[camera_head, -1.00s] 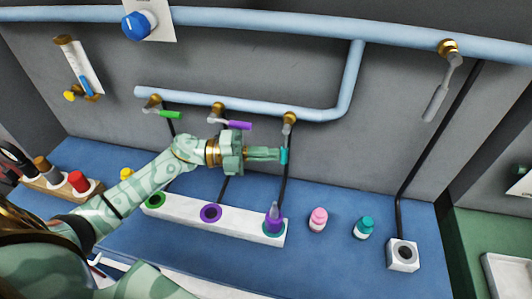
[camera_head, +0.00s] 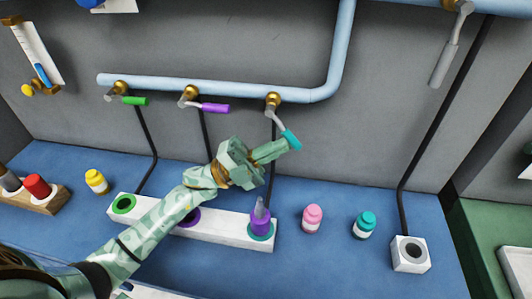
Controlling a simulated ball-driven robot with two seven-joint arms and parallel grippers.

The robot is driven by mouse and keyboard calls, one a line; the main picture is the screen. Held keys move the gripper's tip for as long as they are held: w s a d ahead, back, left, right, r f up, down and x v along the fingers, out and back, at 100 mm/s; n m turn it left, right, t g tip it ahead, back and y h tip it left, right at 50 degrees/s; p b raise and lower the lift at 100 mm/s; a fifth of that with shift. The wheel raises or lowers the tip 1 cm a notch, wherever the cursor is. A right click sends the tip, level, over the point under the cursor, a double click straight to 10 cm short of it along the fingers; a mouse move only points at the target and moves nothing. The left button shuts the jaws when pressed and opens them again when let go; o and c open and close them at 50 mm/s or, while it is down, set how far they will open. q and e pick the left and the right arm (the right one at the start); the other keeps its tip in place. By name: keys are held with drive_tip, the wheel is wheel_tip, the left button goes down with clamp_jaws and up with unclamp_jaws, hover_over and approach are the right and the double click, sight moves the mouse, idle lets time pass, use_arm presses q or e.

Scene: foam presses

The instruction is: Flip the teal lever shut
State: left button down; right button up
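The teal lever (camera_head: 289,139) hangs from the rightmost brass valve (camera_head: 273,103) on the low branch of the light blue pipe. It slants down and to the right, between straight down and sideways. My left gripper (camera_head: 278,149) is at the lever's lower left, its fingers together and their tips against or very close to the teal handle. The handle does not appear to be between the fingers. My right gripper is not in view.
Green (camera_head: 135,101) and purple (camera_head: 215,108) levers point right on neighbouring valves. Below is a white block (camera_head: 235,234) with a purple bottle (camera_head: 261,222) in its right hole. Pink (camera_head: 312,219) and teal (camera_head: 364,225) bottles stand to the right on the blue counter (camera_head: 330,265).

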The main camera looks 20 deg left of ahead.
sight(294, 145)
use_arm(q)
drive_tip(key=d, duration=0.2)
drive_tip(key=d+r, duration=0.1)
drive_tip(key=shift+w+r, duration=0.1)
drive_tip(key=shift+w, duration=0.25)
drive_tip(key=shift+w+d+r+n+t+h+b, duration=0.1)
drive_tip(key=shift+d+r+n+t+h+b, duration=0.15)
drive_tip(key=shift+t+h, duration=0.2)
drive_tip(key=shift+d+r, duration=0.15)
drive_tip(key=shift+d, duration=0.05)
drive_tip(key=shift+w+d+r+p, duration=0.1)
drive_tip(key=shift+d+r+p, duration=0.05)
drive_tip(key=shift+d+r, duration=0.35)
drive_tip(key=shift+w+d+r+p, duration=0.15)
drive_tip(key=shift+d+r, duration=0.1)
drive_tip(key=shift+r, duration=0.35)
drive_tip(key=shift+d, duration=0.1)
